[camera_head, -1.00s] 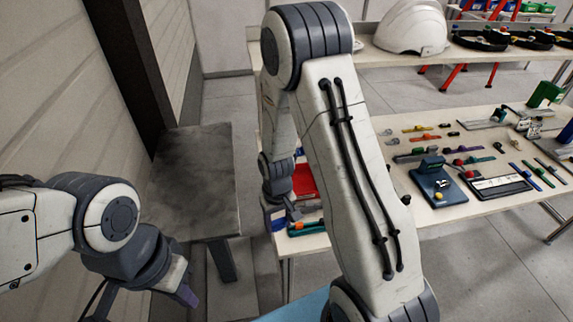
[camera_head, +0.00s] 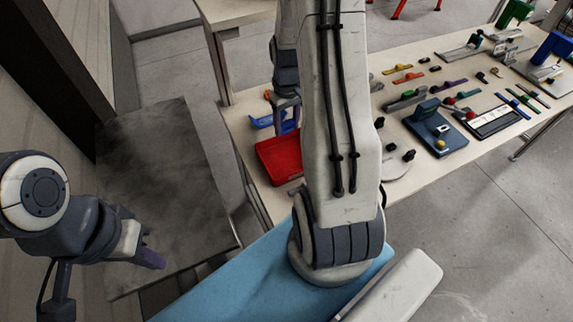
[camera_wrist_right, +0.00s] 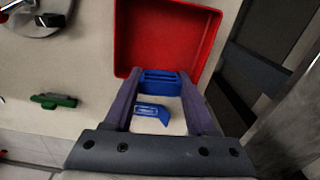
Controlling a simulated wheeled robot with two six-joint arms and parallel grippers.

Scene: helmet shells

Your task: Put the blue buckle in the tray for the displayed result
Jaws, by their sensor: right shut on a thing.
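A blue buckle (camera_wrist_right: 160,83) is between the fingertips of my right gripper (camera_wrist_right: 159,78), which is shut on it. A blue piece (camera_wrist_right: 151,114) shows nearer the palm; I cannot tell whether it belongs to the same buckle. The red tray (camera_wrist_right: 168,40) lies just beyond the fingertips. In the head view my right gripper (camera_head: 287,103) is at the left end of the table, with blue below it, beside the red tray (camera_head: 280,157). The arm hides part of this area. My left gripper (camera_head: 148,257) is at the lower left, away from the table; its opening is unclear.
On the table, a dark blue stand (camera_head: 435,127), a black-and-white panel (camera_head: 493,121) and several coloured straps stand to the right. A green clip (camera_wrist_right: 53,101) lies left of my right gripper. A dark grey table (camera_head: 165,170) stands at the left, bare.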

